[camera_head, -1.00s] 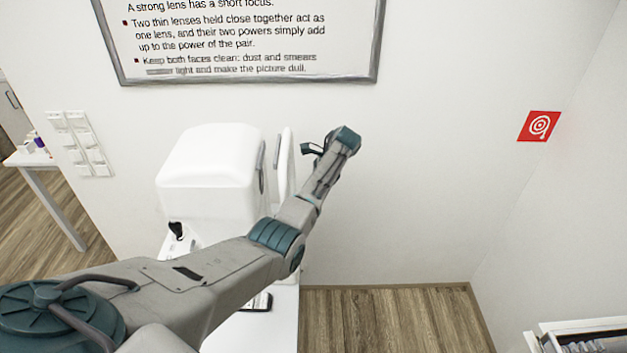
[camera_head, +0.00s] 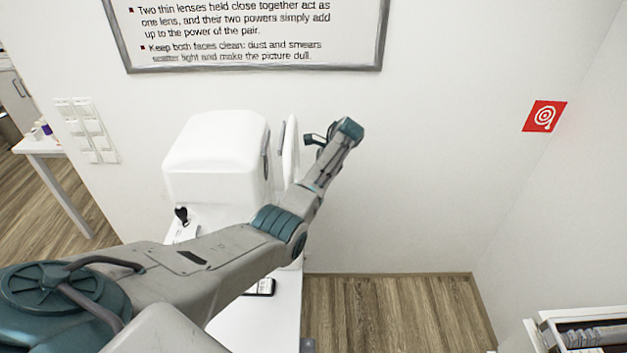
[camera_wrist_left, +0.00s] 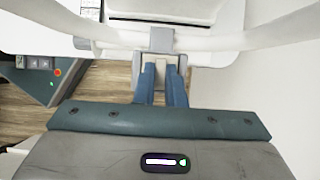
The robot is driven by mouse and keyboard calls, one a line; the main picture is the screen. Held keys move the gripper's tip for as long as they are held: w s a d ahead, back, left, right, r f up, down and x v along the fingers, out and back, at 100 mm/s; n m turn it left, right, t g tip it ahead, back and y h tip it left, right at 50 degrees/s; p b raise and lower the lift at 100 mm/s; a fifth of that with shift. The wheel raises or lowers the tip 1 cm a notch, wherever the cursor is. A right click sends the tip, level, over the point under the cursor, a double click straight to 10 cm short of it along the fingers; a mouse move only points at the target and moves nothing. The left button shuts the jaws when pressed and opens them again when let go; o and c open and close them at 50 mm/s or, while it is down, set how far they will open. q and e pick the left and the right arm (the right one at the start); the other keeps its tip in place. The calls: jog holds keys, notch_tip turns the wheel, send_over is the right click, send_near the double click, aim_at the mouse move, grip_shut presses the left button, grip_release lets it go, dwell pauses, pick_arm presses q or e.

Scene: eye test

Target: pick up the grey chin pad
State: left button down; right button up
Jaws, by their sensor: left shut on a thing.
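The grey chin pad (camera_wrist_left: 161,40) shows at the top middle of the left wrist view, in front of the lower bar of a white face frame (camera_wrist_left: 235,40). My left gripper (camera_wrist_left: 162,72) is shut on the pad, with its two blue-grey fingers on either side of a pale grey part below the pad's face. In the head view my left arm reaches across to the right side of the white frame (camera_head: 290,150). The pad and the fingertips cannot be made out there. My right gripper is in neither view.
A white eye-test machine (camera_head: 215,160) stands on a white table (camera_head: 265,320), with a phone (camera_head: 262,287) near its edge. A wall board (camera_head: 250,35) hangs above. Floor (camera_head: 390,310) right of the table is clear. A rack (camera_head: 580,330) stands at lower right.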

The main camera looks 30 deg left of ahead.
pick_arm(q)
jog(key=shift+r, duration=2)
